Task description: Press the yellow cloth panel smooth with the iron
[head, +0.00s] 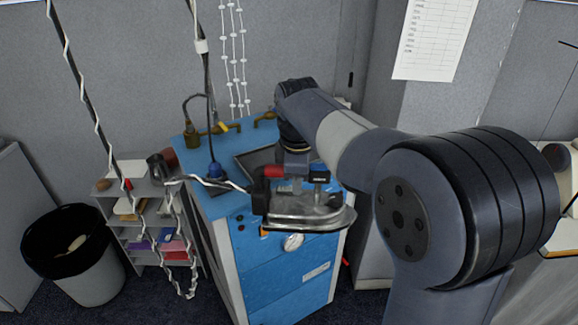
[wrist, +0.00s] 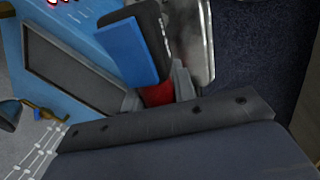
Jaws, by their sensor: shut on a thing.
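The iron (head: 308,210) has a shiny metal body and a dark handle with red parts. It hangs in the air in front of the blue cabinet, held by my gripper (head: 292,170). In the wrist view the iron's metal (wrist: 190,40) shows beside a black and blue part, with a red part between the grey fingers of my gripper (wrist: 157,94). My gripper is shut on the iron. The yellow cloth panel and the table are not in either view.
The blue cabinet (head: 285,272) with brass taps and a gauge stands behind the iron. A white cord (head: 215,184) runs left from the iron. A shelf (head: 128,207) and a black-lined bin (head: 95,280) stand at left. Dark floor (wrist: 250,55) shows free in the wrist view.

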